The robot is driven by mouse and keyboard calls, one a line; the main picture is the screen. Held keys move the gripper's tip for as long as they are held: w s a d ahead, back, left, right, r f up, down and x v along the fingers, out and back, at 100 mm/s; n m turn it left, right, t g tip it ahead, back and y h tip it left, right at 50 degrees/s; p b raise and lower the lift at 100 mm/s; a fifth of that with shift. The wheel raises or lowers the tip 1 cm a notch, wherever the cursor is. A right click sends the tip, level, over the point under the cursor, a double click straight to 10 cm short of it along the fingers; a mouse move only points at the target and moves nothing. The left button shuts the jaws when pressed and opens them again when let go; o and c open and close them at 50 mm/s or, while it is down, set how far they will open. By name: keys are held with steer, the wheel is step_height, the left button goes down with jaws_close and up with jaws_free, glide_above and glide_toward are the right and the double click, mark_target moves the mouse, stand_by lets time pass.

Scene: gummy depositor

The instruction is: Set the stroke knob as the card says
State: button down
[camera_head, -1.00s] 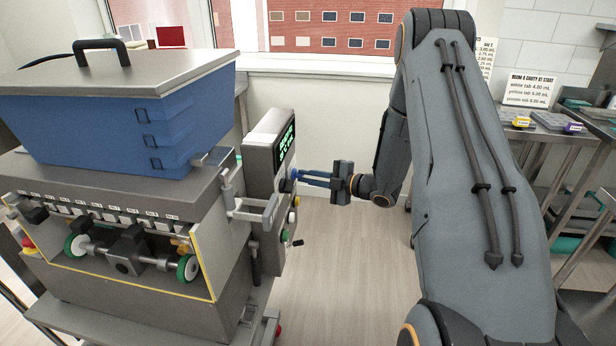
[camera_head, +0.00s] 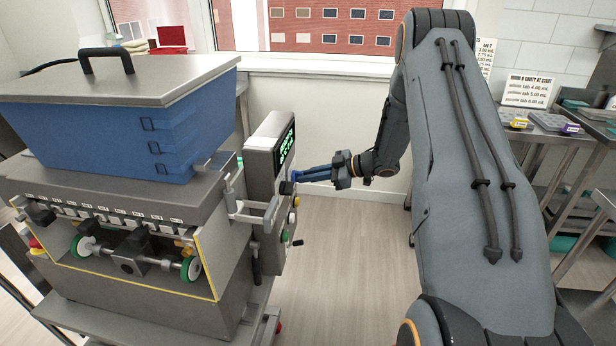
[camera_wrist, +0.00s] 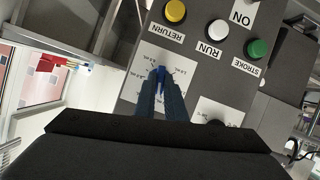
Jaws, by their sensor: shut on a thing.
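The control panel (camera_head: 268,165) stands on the machine's right side, with a lit green display. In the wrist view, my gripper (camera_wrist: 160,76) is shut on a small blue knob (camera_wrist: 161,70) in the middle of a white printed dial plate (camera_wrist: 178,64). The fingers hide most of the knob, so its pointer setting cannot be read. In the head view, my gripper (camera_head: 297,175) reaches the panel from the right, its blue fingers at the panel face.
Yellow RETURN (camera_wrist: 175,11), white RUN (camera_wrist: 218,30) and green STROKE (camera_wrist: 257,48) buttons sit close to my fingers. A second dial with a black knob (camera_wrist: 216,123) is partly hidden. A blue hopper (camera_head: 120,125) tops the machine. Floor right of the panel is clear.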

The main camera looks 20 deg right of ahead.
steer(key=shift+d+m+g, duration=0.1)
steer(key=shift+m+g, duration=0.3)
steer(key=shift+m, duration=0.4)
steer(key=c, duration=1.8)
jaws_free()
steer(key=shift+y, duration=0.3)
steer(key=b+v, duration=0.2)
steer(key=v, duration=0.5)
steer(key=shift+s+d+r, duration=0.1)
steer(key=shift+d+r, duration=0.1)
steer(key=shift+d, duration=0.1)
